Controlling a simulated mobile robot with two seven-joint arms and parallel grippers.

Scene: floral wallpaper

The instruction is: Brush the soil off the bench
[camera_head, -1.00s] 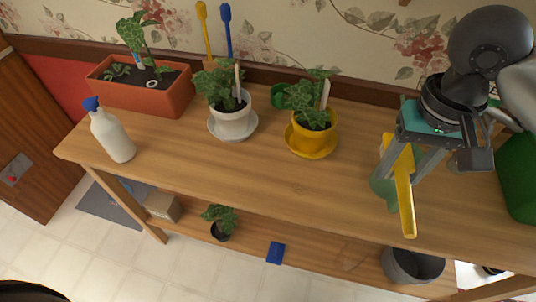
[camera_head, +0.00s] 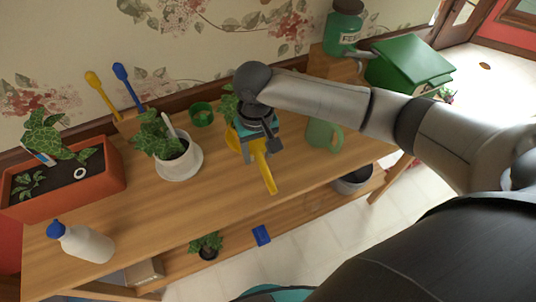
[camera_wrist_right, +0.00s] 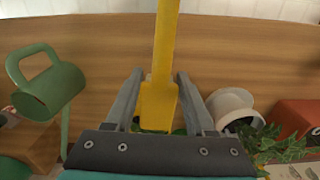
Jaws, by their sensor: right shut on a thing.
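The wooden bench (camera_head: 205,215) runs across the head view; I cannot make out soil on its top. My right gripper (camera_head: 254,152) is shut on a yellow tool, probably the brush (camera_head: 266,176), above the bench in front of the yellow pot. The pot is mostly hidden behind the gripper. In the right wrist view, the tool (camera_wrist_right: 164,45) stands between the two fingers of the gripper (camera_wrist_right: 160,98), pointing away across the bench top (camera_wrist_right: 240,50). The tool's other end is hidden. My left gripper is not in view.
A white pot (camera_head: 178,169), an orange planter (camera_head: 105,183) and a white bottle (camera_head: 88,246) stand to the left. A green watering can (camera_head: 318,138) stands to the right, with a green lidded bin (camera_head: 405,65) beyond.

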